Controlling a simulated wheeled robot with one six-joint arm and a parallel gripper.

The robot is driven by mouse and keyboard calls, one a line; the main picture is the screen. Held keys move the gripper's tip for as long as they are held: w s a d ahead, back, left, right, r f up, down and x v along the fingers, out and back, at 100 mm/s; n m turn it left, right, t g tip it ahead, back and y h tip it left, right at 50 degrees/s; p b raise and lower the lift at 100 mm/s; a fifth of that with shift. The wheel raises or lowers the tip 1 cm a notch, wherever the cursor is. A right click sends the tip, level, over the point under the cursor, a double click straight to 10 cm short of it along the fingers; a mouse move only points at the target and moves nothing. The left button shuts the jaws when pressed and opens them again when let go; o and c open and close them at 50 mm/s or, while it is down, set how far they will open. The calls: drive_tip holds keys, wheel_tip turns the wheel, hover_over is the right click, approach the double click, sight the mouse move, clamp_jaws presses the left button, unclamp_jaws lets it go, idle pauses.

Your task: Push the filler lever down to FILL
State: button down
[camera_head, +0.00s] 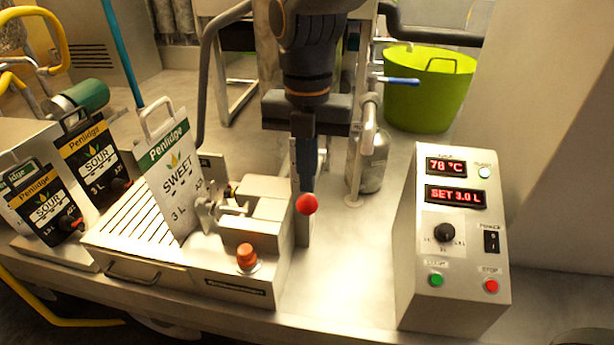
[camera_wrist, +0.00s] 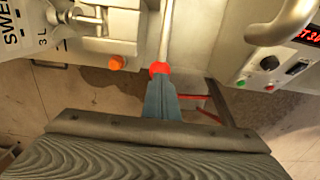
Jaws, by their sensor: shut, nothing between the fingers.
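The filler lever has a round red knob (camera_head: 307,204), which shows at the right side of the filler machine (camera_head: 232,270). In the wrist view the red knob (camera_wrist: 159,68) sits at the end of a thin pale rod (camera_wrist: 166,30). My gripper (camera_head: 306,182) points down with its blue-grey fingers shut and empty. In the wrist view the fingertips (camera_wrist: 160,84) are right at the knob and overlap its edge; I cannot tell whether they touch it. No FILL mark is readable. Most of the rod is hidden in the head view.
A SWEET bag (camera_head: 172,172) stands on the filler, with SOUR bags (camera_head: 92,160) to the left. An orange button (camera_head: 247,256) is on the filler front. A control box (camera_head: 456,240) stands at right, a green tub (camera_head: 430,90) behind. Bare counter (camera_head: 345,260) lies between filler and box.

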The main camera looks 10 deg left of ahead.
wheel_tip(320, 180, up, 8)
drive_tip(key=p, duration=0.6)
drive_tip(key=shift+d, duration=0.1)
drive_tip(key=d+f+m+b, duration=0.1)
drive_tip(key=d+f+m, duration=0.4)
drive_tip(key=m, duration=0.6)
drive_tip(key=s+d+f+m+t+b, duration=0.1)
drive_tip(key=d+f+m, duration=0.4)
drive_tip(key=d+m, duration=0.5)
drive_tip(key=d+f+m+b, duration=0.2)
drive_tip(key=d+f+m, duration=0.4)
drive_tip(key=m, duration=0.6)
drive_tip(key=shift+s+d, duration=0.15)
drive_tip(key=shift+d, duration=0.85)
drive_tip(key=shift+s+d+f+m+b, duration=0.15)
drive_tip(key=shift+d+f+m+b, duration=0.1)
drive_tip(key=shift+m, duration=0.3)
drive_tip(key=shift+s+d+f+m+b, duration=0.1)
drive_tip(key=shift+d+m, duration=0.15)
drive_tip(key=shift+m, duration=0.3)
